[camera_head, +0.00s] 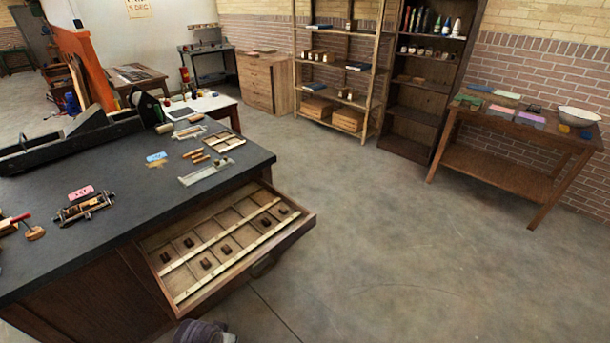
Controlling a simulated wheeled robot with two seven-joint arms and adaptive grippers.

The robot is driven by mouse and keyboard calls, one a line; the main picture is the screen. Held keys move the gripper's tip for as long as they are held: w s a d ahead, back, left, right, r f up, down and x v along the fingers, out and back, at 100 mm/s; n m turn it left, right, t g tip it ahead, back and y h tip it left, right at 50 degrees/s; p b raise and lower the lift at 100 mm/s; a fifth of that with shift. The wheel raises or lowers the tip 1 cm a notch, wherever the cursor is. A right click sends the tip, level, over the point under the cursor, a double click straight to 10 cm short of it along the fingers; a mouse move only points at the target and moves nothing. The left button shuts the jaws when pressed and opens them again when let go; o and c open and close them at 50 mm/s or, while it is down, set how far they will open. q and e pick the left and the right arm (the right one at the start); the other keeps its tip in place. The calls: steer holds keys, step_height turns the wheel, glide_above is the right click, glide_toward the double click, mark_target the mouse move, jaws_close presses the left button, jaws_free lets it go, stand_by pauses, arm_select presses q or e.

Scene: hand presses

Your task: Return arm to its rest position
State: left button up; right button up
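Neither of my grippers can be made out in the head view. A dark, rounded part shows at the bottom edge below the drawer. I cannot tell whether it belongs to one of my arms, and no fingers show on it.
A dark-topped workbench (130,220) fills the left, with small tools and blocks on it. Its compartmented drawer (303,222) stands open, holding several small brown pieces. A wooden side table (500,170) with a white bowl (579,115) stands at right. Shelves line the back wall. The floor (400,260) between is clear.

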arm_select(q)
steer(key=s+f+g+b, duration=0.1)
steer(key=s+f, duration=0.2)
steer(key=f, duration=1)
steer(key=s+f, duration=0.4)
steer(key=f, duration=0.9)
steer(key=s+a+f, duration=0.2)
steer(key=s+f, duration=0.7)
steer(key=s, duration=0.1)
steer(key=s+a+f+g+b, duration=0.1)
steer(key=s+a+f, duration=0.1)
steer(key=s+f, duration=0.6)
steer(key=shift+s+a+f+b, duration=0.25)
steer(key=shift+s+f+b, duration=0.1)
steer(key=shift+s, duration=0.55)
arm_select(e)
steer(key=s+a+f, duration=0.1)
steer(key=s+f, duration=0.1)
steer(key=s, duration=0.3)
steer(key=s+a+f+g, duration=0.1)
steer(key=s+f, duration=0.1)
steer(key=s, duration=0.3)
steer(key=shift+s+a+f, duration=0.15)
steer(key=shift+a+f, duration=0.15)
steer(key=shift+a, duration=0.05)
steer(key=shift+a+n, duration=0.15)
steer(key=shift+n, duration=0.15)
